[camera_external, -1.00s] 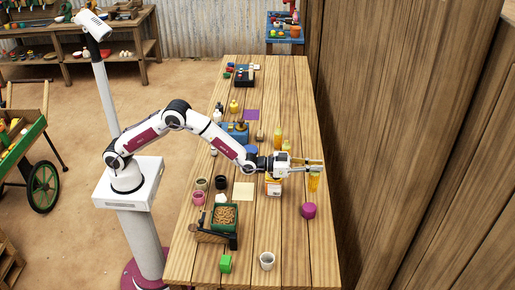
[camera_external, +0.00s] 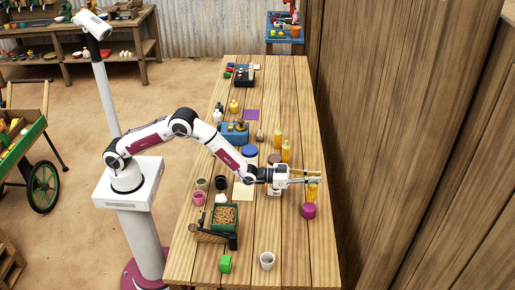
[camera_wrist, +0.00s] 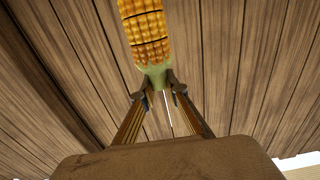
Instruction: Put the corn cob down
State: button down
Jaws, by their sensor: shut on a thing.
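The yellow corn cob (camera_external: 313,192) is in my gripper (camera_external: 318,178), over the right side of the wooden table. In the wrist view the fingertips of my gripper (camera_wrist: 159,92) close on the green end of the corn cob (camera_wrist: 146,32), and its yellow part runs out of the top of the picture. In the outside view the cob looks upright, just behind a magenta object (camera_external: 309,211). I cannot tell whether the cob touches the table or the magenta object.
A brown-filled green container (camera_external: 225,216) is left. The front right of the table is clear.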

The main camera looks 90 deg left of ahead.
aim_at(313, 184)
jog(key=shift+f, duration=0.2)
jog(key=shift+f, duration=1.85)
jog(key=c, duration=2)
grip_release()
jog(key=shift+s, duration=6)
jog(key=shift+r, duration=0.2)
